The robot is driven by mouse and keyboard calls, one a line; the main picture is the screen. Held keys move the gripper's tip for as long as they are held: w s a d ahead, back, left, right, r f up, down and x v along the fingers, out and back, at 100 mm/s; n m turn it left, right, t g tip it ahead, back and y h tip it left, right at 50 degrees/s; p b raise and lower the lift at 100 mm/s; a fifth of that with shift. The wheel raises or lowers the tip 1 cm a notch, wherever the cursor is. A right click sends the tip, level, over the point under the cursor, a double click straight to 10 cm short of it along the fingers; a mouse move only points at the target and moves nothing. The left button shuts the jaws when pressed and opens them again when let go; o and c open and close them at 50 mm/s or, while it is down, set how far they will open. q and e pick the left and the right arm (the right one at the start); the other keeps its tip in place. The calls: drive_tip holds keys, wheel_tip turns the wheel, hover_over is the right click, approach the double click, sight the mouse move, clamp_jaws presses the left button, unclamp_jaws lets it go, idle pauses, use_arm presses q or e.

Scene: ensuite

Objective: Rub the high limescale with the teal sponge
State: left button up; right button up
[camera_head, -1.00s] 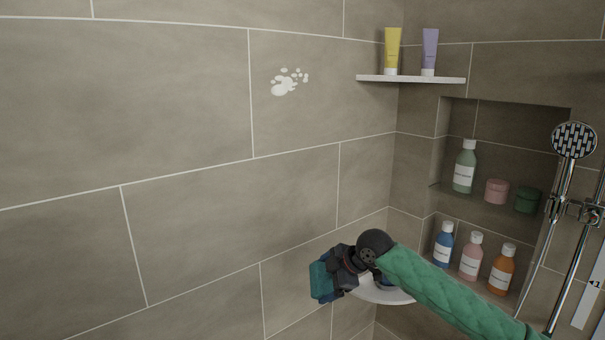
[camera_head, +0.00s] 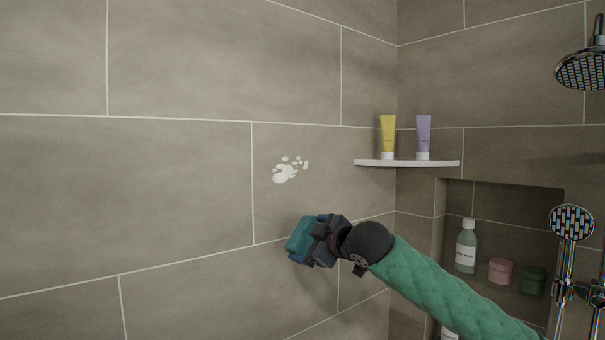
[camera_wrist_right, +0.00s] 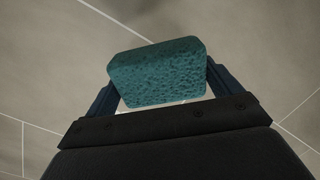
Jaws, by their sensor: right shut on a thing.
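The white limescale patch (camera_head: 288,169) is a cluster of blotches on the tiled left wall in the head view. My right gripper (camera_head: 312,241) is below it and slightly to its right. It is shut on the teal sponge (camera_head: 301,234), whose free face points toward the left. The sponge (camera_wrist_right: 158,73) also shows between the two fingers in the right wrist view. The sponge appears apart from the limescale; I cannot tell whether it touches the wall. My left gripper is not in view.
A corner shelf (camera_head: 407,163) holds a yellow tube (camera_head: 387,134) and a purple tube (camera_head: 423,135). A wall niche with a green bottle (camera_head: 466,246) and jars lies right, beside a hand shower (camera_head: 571,223). An overhead shower (camera_head: 583,70) hangs upper right. The wall left of the limescale is bare.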

sight(309, 169)
drive_tip(key=s+a+r+t+y+p, duration=0.1)
drive_tip(key=s+r, duration=0.1)
drive_tip(key=r, duration=0.6)
drive_tip(key=s+a+r+t+y, duration=0.1)
drive_tip(key=s+r, duration=0.1)
drive_tip(key=r, duration=0.6)
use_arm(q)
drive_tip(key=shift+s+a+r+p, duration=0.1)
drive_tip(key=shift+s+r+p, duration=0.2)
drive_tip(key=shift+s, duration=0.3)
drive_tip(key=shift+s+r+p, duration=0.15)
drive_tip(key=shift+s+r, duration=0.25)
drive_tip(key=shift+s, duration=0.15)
use_arm(e)
drive_tip(key=shift+d+f+x, duration=0.1)
drive_tip(key=shift+f+x, duration=0.05)
drive_tip(key=shift+x, duration=1.4)
drive_tip(key=shift+d+f+x, duration=0.1)
drive_tip(key=shift+f+x, duration=0.05)
drive_tip(key=shift+x, duration=1.4)
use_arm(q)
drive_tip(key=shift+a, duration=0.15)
use_arm(e)
drive_tip(key=shift+w+a, duration=0.1)
drive_tip(key=shift+w, duration=0.25)
drive_tip(key=shift+w+a, duration=0.45)
drive_tip(key=shift+w, duration=0.15)
